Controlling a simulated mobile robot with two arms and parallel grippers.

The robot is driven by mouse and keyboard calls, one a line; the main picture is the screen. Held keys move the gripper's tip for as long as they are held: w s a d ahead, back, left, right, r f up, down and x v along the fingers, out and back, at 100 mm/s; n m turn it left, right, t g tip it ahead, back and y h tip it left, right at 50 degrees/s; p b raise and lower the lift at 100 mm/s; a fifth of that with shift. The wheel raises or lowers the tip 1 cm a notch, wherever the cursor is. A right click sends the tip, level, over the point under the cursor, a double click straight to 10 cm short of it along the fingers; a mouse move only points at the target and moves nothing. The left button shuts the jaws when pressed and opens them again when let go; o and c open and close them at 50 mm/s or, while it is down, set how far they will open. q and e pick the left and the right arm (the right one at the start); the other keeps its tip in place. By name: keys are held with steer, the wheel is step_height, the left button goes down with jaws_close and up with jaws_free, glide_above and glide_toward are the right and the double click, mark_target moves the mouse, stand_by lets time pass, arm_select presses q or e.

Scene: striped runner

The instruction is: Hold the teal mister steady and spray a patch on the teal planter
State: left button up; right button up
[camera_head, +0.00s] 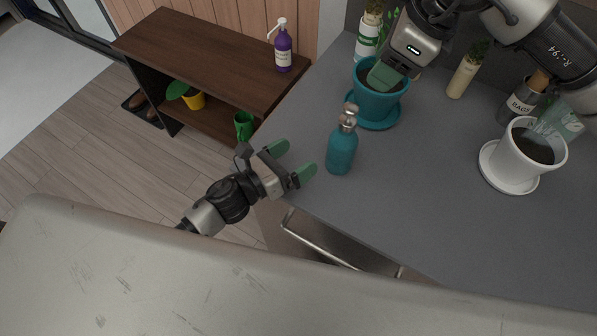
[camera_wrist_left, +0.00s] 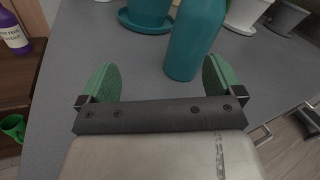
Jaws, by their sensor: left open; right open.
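The teal mister (camera_head: 341,152), a bottle with a metallic spray top, stands upright on the grey counter near its left edge. The teal planter (camera_head: 374,104) with soil sits on a teal saucer (camera_head: 381,125) just behind it. My left gripper (camera_head: 294,157) is open and empty, left of the mister and apart from it, fingers pointing toward it. In the left wrist view the mister (camera_wrist_left: 194,42) stands beyond the fingertips, and the planter (camera_wrist_left: 148,8) is partly cut off by the top edge.
A white pot (camera_head: 527,155) on a white saucer stands to the right. Several bottles and small plants line the wall behind. A brown shelf (camera_head: 205,65) at the left holds a purple bottle (camera_head: 283,50). The counter's middle (camera_head: 425,165) is clear.

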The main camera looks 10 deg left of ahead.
mark_target(330, 158)
arm_select(q)
steer(key=s+d+m, duration=0.1)
steer(key=m, duration=0.1)
steer(key=s+d+m+g+h, duration=0.1)
steer(key=s+m, duration=0.1)
steer(key=shift+s+f, duration=0.1)
steer(key=shift+f, duration=0.05)
steer(key=x, duration=1)
steer(key=shift+d, duration=0.3)
steer(key=c, duration=1.1)
steer(key=shift+c, duration=0.3)
arm_select(e)
jaws_close()
